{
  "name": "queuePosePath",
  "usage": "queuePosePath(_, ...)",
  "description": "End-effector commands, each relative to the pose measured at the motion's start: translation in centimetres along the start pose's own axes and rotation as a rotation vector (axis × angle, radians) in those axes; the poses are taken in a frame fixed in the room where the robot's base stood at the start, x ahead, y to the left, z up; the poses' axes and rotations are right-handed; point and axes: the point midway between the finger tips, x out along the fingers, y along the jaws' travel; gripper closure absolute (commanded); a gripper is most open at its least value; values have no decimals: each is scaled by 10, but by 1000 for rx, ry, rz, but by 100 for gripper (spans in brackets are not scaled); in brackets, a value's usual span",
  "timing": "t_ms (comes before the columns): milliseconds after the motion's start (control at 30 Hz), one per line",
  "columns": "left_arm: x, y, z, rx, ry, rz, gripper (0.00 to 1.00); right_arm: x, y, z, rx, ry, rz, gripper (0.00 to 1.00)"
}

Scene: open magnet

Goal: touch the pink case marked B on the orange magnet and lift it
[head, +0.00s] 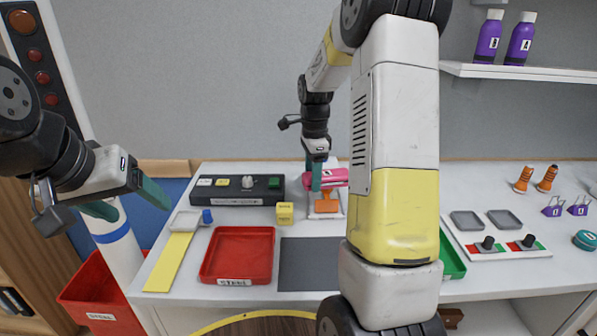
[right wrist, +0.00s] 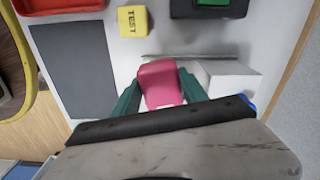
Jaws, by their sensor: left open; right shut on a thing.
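The pink case (head: 335,174) is at the back middle of the table in the head view, just above and behind the orange magnet (head: 327,204). My right gripper (head: 316,178) is shut on the case. In the right wrist view the case (right wrist: 160,82) sits between the two green fingers of the gripper (right wrist: 160,92). The mark B cannot be read, and I cannot tell whether the case touches the magnet. The magnet is not visible in the wrist view. My left gripper (head: 127,202) is open and empty at the far left, away from the case.
A yellow TEST block (head: 285,213) stands left of the magnet. A black button panel (head: 238,190) lies behind a red STEEL tray (head: 208,268). A dark mat (head: 310,265) lies in front. A green tray (head: 453,262) is partly hidden by my right arm.

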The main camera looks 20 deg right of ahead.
Motion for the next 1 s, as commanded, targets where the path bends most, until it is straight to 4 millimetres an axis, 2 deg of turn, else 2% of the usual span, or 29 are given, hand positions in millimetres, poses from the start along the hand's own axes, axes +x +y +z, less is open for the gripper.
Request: queuePosePath(1000,0,0,0,0,0,0,28,-20,-1,0,0,0,-3,93)
